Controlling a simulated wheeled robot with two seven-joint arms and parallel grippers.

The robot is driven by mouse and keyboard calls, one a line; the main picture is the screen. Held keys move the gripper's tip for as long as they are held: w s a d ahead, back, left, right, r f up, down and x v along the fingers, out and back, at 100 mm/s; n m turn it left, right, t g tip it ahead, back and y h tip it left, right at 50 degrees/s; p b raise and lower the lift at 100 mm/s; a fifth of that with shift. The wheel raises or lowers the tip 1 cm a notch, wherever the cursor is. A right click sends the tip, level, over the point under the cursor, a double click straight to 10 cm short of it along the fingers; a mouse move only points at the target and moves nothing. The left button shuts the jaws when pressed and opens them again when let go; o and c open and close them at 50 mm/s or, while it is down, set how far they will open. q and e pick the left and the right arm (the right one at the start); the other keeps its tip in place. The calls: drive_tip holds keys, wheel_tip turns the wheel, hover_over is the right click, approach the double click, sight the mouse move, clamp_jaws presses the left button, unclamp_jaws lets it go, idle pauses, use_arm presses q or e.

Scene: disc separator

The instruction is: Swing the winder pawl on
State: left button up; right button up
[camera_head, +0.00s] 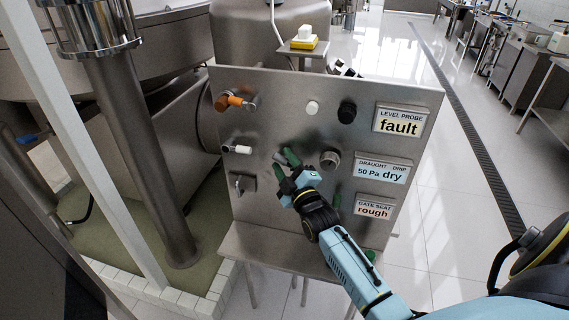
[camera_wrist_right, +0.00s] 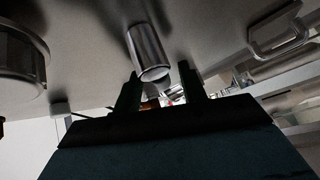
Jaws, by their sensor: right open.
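A steel panel (camera_head: 270,120) carries several fittings, and none is labelled as the winder pawl. A short metal cylinder (camera_wrist_right: 150,48) sticks out of the panel between the fingers in the right wrist view; it shows small in the head view (camera_head: 279,158). My right gripper (camera_head: 285,164) is open at the panel's middle, its dark green fingers (camera_wrist_right: 161,90) either side of the cylinder's free end. I cannot tell whether they touch it. An orange-handled lever (camera_head: 235,101) and a white-handled lever (camera_head: 240,149) are at the panel's left. My left gripper is out of view.
A round metal knob (camera_head: 329,160) is just right of the gripper, with a black knob (camera_head: 347,112) and white button (camera_head: 312,107) above. A metal latch (camera_head: 243,183) is lower left. Signs read fault (camera_head: 400,122), 50 Pa dry (camera_head: 381,170) and rough (camera_head: 374,208).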

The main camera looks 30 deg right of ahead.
drive_tip(key=shift+c, duration=0.2)
clamp_jaws()
